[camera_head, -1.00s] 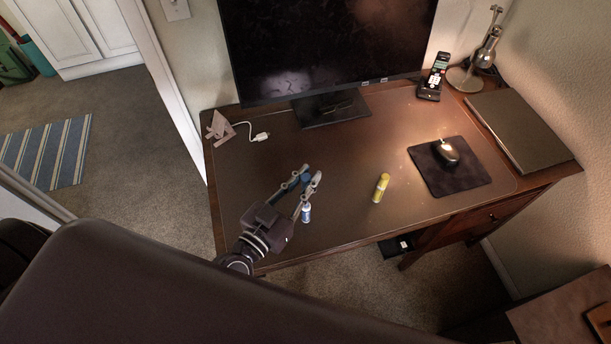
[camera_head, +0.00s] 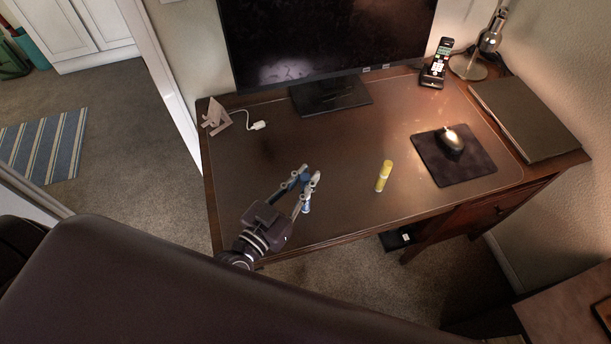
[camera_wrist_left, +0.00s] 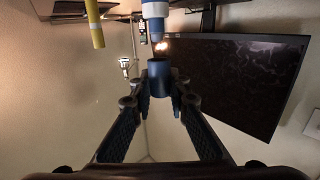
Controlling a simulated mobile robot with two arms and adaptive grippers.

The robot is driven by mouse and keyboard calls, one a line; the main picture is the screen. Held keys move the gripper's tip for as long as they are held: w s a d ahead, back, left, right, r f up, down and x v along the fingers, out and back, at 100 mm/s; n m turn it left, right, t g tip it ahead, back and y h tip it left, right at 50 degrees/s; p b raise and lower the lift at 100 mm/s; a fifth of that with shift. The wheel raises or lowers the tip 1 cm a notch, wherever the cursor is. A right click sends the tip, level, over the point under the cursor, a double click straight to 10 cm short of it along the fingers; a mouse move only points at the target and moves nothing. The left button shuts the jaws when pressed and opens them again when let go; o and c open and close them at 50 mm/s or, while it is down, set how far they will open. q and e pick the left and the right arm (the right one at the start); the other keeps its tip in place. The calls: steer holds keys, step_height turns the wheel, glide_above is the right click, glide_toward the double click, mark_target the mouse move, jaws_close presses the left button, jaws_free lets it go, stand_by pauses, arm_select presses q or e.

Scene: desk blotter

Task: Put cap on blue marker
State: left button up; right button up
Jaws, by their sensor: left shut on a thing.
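My left gripper (camera_head: 309,177) is shut on a small dark-blue cap (camera_wrist_left: 160,76), held between its fingertips. The blue marker (camera_wrist_left: 155,12), white with blue bands, stands just beyond the cap in the left wrist view. Its narrow tip points toward the cap, and a small gap shows between them there. In the head view the marker (camera_head: 306,208) is partly hidden behind a finger, low on the desk beside the gripper. My right gripper is not in view.
A yellow marker (camera_head: 384,176) stands upright to the right on the desk (camera_head: 345,205). A mouse (camera_head: 452,142) lies on a dark pad (camera_head: 476,168) farther right. A monitor (camera_head: 330,40) stands at the back, with a phone (camera_head: 436,64) and lamp (camera_head: 490,42) beside it.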

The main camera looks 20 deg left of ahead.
arm_select(q)
steer(key=shift+f, duration=0.1)
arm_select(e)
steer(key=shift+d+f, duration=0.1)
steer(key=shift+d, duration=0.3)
arm_select(q)
steer(key=shift+p, duration=0.55)
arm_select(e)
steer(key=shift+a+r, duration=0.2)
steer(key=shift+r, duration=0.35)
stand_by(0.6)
arm_select(q)
steer(key=shift+f+b, duration=1.15)
steer(key=shift+f, duration=0.4)
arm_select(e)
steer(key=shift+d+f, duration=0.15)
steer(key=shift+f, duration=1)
arm_select(q)
steer(key=o, duration=0.8)
steer(key=shift+c, duration=0.2)
steer(key=v, duration=1.2)
